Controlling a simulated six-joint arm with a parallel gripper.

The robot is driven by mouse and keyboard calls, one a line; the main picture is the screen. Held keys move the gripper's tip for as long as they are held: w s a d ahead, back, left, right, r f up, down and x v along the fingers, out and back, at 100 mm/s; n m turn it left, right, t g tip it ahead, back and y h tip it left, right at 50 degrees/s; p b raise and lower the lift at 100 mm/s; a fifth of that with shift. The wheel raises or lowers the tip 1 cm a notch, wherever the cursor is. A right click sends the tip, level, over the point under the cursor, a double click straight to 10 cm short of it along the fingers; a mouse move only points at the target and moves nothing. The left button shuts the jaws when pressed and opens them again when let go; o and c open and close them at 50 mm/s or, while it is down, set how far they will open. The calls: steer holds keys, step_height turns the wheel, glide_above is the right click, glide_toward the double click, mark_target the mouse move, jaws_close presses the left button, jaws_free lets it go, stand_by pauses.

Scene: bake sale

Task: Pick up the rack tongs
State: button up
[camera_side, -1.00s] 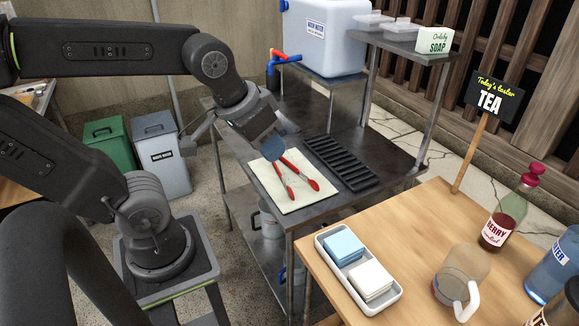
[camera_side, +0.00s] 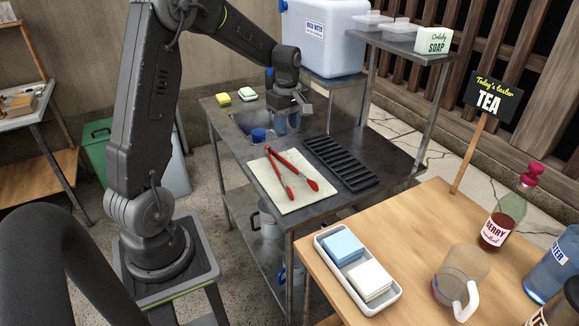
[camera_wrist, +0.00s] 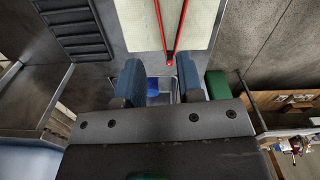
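The rack tongs (camera_side: 288,172) are red and lie spread in a V on a pale mat (camera_side: 300,203) on the metal table. In the wrist view the tongs (camera_wrist: 160,25) show at the top, their joined end towards my fingers. My gripper (camera_side: 287,124) hangs over the sink area, behind the mat and apart from the tongs. In the wrist view my gripper (camera_wrist: 159,82) has its two blue fingers spread with nothing held between them.
A black slatted rack (camera_side: 340,163) lies right of the mat. A sink (camera_side: 243,123) holding a blue object (camera_side: 258,135) is behind it, with sponges (camera_side: 247,94) at the back. A large water container (camera_side: 328,40) stands behind my gripper. The wooden table (camera_side: 420,220) is in front.

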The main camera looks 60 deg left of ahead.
glide_above(290, 168)
steer(key=a, duration=0.1)
step_height(290, 168, down, 7)
steer(key=shift+s+r, duration=0.1)
steer(key=shift+w+d+f, duration=0.1)
steer(key=shift+d+f, duration=0.05)
steer(key=shift+f, duration=1.25)
steer(key=shift+w+d+f, duration=0.1)
steer(key=shift+f, duration=1.3)
jaws_close()
